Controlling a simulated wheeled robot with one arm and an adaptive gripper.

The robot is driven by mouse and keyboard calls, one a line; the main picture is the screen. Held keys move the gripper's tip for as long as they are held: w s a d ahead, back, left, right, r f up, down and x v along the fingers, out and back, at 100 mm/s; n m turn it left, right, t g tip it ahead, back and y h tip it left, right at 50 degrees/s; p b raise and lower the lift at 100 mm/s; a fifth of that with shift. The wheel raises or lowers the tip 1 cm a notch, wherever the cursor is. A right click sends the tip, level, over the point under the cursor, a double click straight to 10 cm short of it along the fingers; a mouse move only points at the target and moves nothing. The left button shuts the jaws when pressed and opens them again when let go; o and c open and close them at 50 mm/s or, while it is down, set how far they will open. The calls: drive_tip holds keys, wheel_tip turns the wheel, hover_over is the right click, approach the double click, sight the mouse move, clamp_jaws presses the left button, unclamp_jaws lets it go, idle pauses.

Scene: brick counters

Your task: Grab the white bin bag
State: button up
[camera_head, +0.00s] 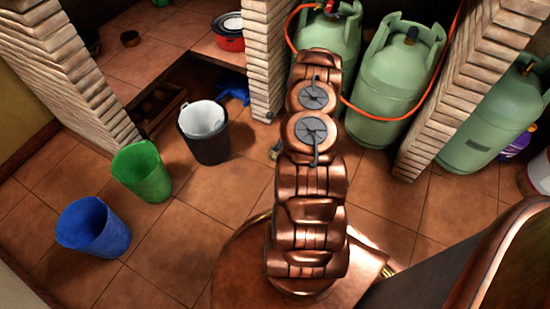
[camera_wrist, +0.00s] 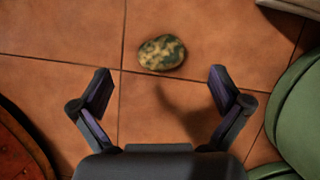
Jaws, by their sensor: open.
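The white bin bag (camera_head: 204,117) lines a dark bin (camera_head: 204,147) on the tiled floor, left of my arm in the head view. Its white rim shows at the bin's mouth. My gripper (camera_wrist: 160,75) is open and empty in the wrist view, with its two fingers spread above the floor tiles. The bag does not show in the wrist view. In the head view my gripper is hidden behind my arm, which stands to the right of the bin.
A green bin (camera_head: 142,172) and a blue bin (camera_head: 92,228) stand left of the dark bin. A mottled green-yellow lump (camera_wrist: 162,52) lies on the floor before my gripper. Brick pillars (camera_head: 270,60) and green gas cylinders (camera_head: 392,85) with an orange hose stand behind.

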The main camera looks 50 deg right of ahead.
drive_tip(key=shift+m, duration=0.5)
drive_tip(key=f, duration=0.1)
drive_tip(key=s+d+f, duration=0.1)
drive_tip(key=f, duration=0.2)
drive_tip(key=shift+s+d+b, duration=0.2)
drive_tip(key=shift+s+b, duration=0.05)
drive_tip(key=shift+b, duration=0.15)
drive_tip(key=shift+a+b+x, duration=0.15)
drive_tip(key=shift+b+x, duration=0.7)
drive_tip(key=shift+x, duration=0.95)
drive_tip(key=shift+a+b+x, duration=0.2)
drive_tip(key=shift+b+x, duration=0.6)
drive_tip(key=shift+x, duration=0.95)
drive_tip(key=shift+w+r, duration=0.1)
drive_tip(key=c, duration=1.1)
drive_tip(key=shift+r, duration=0.1)
drive_tip(key=r, duration=0.1)
drive_tip(key=r+p, duration=0.2)
drive_tip(key=r, duration=0.1)
drive_tip(key=shift+s, duration=0.25)
drive_tip(key=s+p, duration=0.1)
drive_tip(key=s, duration=0.4)
drive_tip(key=s+a+p, duration=0.1)
drive_tip(key=s, duration=0.4)
drive_tip(key=s+a+p, duration=0.1)
drive_tip(key=s+p, duration=0.1)
drive_tip(key=s, duration=0.3)
drive_tip(key=shift+s+r, duration=0.2)
drive_tip(key=shift+r, duration=0.2)
